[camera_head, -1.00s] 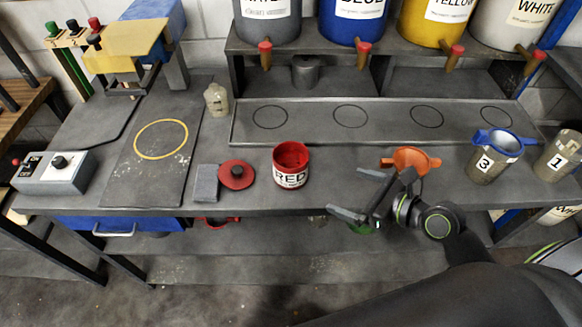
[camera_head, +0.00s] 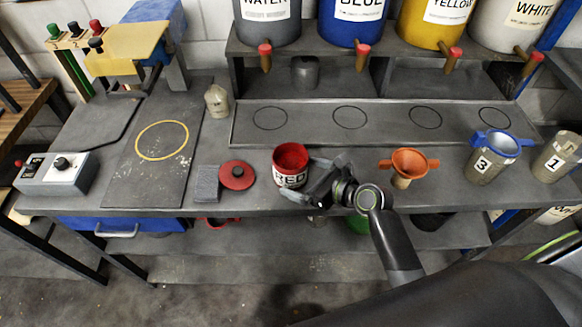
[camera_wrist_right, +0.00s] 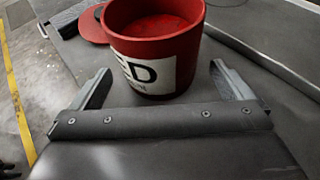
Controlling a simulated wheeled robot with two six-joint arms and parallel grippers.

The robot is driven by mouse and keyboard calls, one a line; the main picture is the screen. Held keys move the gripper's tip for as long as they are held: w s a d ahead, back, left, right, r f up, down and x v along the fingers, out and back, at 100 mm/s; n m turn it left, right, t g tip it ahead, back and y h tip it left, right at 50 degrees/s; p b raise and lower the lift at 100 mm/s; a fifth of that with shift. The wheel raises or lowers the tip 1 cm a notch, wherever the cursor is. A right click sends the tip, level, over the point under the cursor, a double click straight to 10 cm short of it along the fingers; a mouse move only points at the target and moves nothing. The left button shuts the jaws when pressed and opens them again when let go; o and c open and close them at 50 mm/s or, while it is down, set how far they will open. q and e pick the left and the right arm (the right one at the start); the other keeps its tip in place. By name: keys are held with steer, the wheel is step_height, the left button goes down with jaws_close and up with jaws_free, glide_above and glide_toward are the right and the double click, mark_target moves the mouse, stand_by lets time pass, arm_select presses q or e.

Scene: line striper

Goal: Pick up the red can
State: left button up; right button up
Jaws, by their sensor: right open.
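The red can (camera_head: 290,160) stands upright and open-topped on the bench, with a white label reading RED and red inside. It also shows large in the right wrist view (camera_wrist_right: 158,40). My right gripper (camera_head: 308,180) is at the can's right front side. In the right wrist view my right gripper (camera_wrist_right: 165,85) has its two fingers spread wide, with the can just ahead of and between their tips. I cannot tell whether either finger touches it. My left gripper is not in view.
A red lid (camera_head: 237,175) and a grey block (camera_head: 207,184) lie left of the can. An orange funnel (camera_head: 409,162) and a blue funnel on container 3 (camera_head: 490,160) stand to the right. A tray with circles (camera_head: 385,125) lies behind. The bench edge is close in front.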

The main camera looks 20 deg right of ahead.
mark_target(291, 167)
steer(key=x, duration=0.3)
steer(key=shift+w+a, duration=0.1)
steer(key=c, duration=1.4)
steer(key=shift+r, duration=0.1)
steer(key=shift+c, duration=0.4)
